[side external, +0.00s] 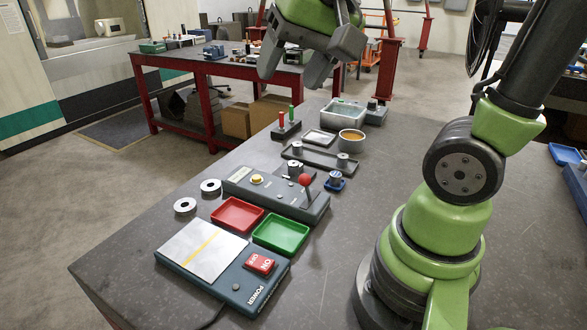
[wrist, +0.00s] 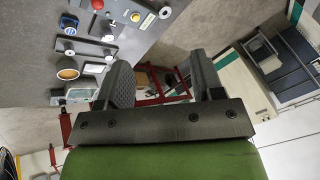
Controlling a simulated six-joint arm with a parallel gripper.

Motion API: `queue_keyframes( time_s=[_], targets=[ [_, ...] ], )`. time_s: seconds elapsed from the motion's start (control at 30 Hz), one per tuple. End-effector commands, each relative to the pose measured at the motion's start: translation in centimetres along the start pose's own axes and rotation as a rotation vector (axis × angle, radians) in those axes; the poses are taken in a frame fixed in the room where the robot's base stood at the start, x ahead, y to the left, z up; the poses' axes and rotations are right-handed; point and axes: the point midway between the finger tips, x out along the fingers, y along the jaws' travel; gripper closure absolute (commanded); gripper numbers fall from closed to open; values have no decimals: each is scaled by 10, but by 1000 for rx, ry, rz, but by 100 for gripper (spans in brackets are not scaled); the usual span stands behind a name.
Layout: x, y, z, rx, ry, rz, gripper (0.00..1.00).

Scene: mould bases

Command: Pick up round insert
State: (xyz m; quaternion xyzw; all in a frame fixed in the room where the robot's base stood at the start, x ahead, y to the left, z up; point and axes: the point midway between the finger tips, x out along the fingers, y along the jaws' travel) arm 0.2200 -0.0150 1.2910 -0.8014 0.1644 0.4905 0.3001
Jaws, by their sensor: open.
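Which part is the round insert I cannot tell for sure. A small grey cylindrical part (side external: 335,177) sits on a blue base right of the control box; it also shows in the wrist view (wrist: 69,29). Other small grey cylinders stand on a dark bar, one near its left end (side external: 297,148) and one near its right end (side external: 343,160). Two pale rings with dark centres, a near ring (side external: 178,207) and a far ring (side external: 205,187), lie left of the control box. My gripper (side external: 305,62) is open and empty, high above the bench's far side; its fingers (wrist: 160,78) show apart in the wrist view.
The control box (side external: 236,186) has a red-knobbed lever (side external: 305,180) standing up. A red tray (side external: 222,222) and a green tray (side external: 266,246) lie in front. A bowl with orange contents (side external: 351,142) and a grey bin (side external: 335,119) stand behind.

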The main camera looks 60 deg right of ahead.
Motion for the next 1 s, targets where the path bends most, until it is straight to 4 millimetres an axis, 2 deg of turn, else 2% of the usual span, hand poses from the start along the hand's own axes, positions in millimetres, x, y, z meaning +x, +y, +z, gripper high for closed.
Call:
queue_keyframes(
  time_s=[0.03, 0.1, 0.23, 0.43, 0.6, 0.7, 1.0],
  targets=[
    [13, 2, -17, 62, -15, 43, 39],
    [30, 6, -40, 149, -27, 96, 39],
    [68, 23, -77, 308, -46, 194, 39],
    [138, 70, -120, 548, -65, 343, 39],
    [192, 117, -135, 718, -71, 447, 39],
    [213, 137, -137, 783, -72, 486, 39],
    [248, 163, -130, 835, -74, 520, 39]
  ],
)
